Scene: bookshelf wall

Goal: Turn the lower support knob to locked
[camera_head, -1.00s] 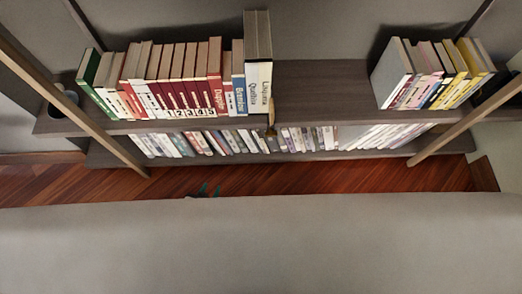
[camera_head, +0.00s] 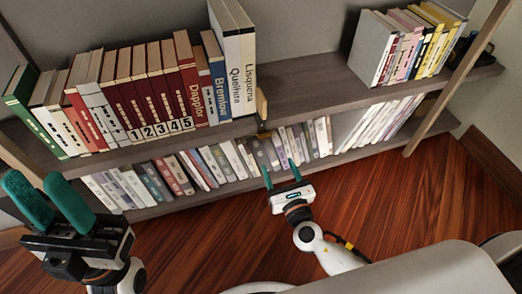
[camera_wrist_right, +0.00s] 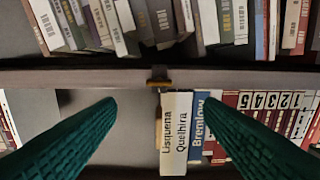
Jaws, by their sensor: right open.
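A small brass-coloured piece (camera_head: 261,103) stands at the upper shelf's front edge, beside the white books. A small dark fitting (camera_head: 264,134) shows just below it at the shelf edge. In the right wrist view, a small dark and brass fitting (camera_wrist_right: 158,83) sits on the shelf edge, ahead of and between the fingers; I cannot tell its knob setting. My right gripper (camera_head: 279,167) is open and empty, below and in front of that fitting, apart from it. It also shows in the wrist view (camera_wrist_right: 158,108). My left gripper (camera_head: 33,182) is open and empty at the far left.
The upper shelf (camera_head: 300,90) holds the white books (camera_head: 240,65), several red volumes (camera_head: 150,95) and another book group (camera_head: 400,45) at right. The lower shelf holds a long book row (camera_head: 185,170). Slanted posts (camera_head: 458,75) flank the shelves. The wooden floor (camera_head: 400,200) is clear.

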